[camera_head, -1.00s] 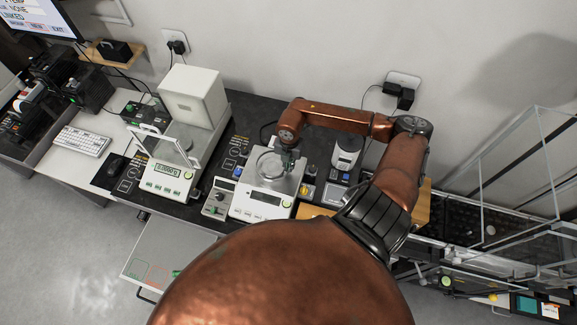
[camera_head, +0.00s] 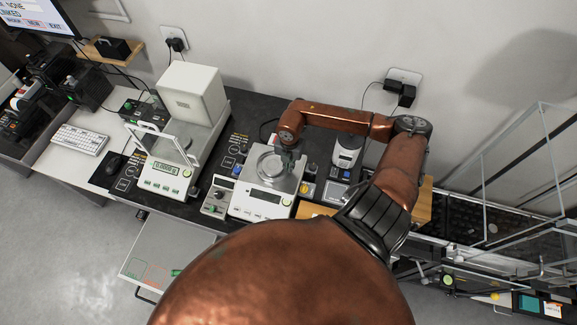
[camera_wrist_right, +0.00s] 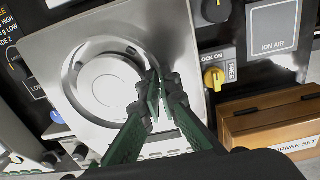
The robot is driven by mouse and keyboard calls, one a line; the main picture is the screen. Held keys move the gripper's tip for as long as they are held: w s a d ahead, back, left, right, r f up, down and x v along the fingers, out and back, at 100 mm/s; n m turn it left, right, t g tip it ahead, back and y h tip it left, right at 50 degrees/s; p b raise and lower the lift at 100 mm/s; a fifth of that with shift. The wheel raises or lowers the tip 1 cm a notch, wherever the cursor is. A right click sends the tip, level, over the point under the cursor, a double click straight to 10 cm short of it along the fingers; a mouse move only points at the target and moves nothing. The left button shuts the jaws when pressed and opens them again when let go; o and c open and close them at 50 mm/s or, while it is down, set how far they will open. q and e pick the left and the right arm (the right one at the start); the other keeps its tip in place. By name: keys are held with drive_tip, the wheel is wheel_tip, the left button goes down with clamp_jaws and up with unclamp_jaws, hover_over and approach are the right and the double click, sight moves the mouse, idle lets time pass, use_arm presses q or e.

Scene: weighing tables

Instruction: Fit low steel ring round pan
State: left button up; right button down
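The low steel ring (camera_wrist_right: 72,78) shows in the right wrist view as a thin, shiny circle around the round steel pan (camera_wrist_right: 109,91), on the square top plate of a balance. In the head view the balance (camera_head: 262,204) stands mid-table, with the pan (camera_head: 268,164) partly behind my gripper. My right gripper (camera_wrist_right: 162,82) points down at the ring's right side. Its green fingers are close together with the ring's thin wall at their tips. My right gripper (camera_head: 287,156) is small in the head view. Whether the ring touches the plate all round is unclear. My left gripper is not in view.
A second balance with a glass shield (camera_head: 165,172) stands left of the pan's balance. A small white device (camera_head: 346,152) stands to the right. A wooden box (camera_wrist_right: 270,118) sits near the plate's right side, below a yellow knob (camera_wrist_right: 214,78).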

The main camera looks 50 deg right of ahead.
drive_tip(key=shift+f, duration=0.2)
drive_tip(key=c, duration=2.6)
unclamp_jaws()
drive_tip(key=shift+c, duration=0.2)
drive_tip(key=o, duration=0.6)
drive_tip(key=shift+c, duration=0.2)
drive_tip(key=shift+r, duration=0.1)
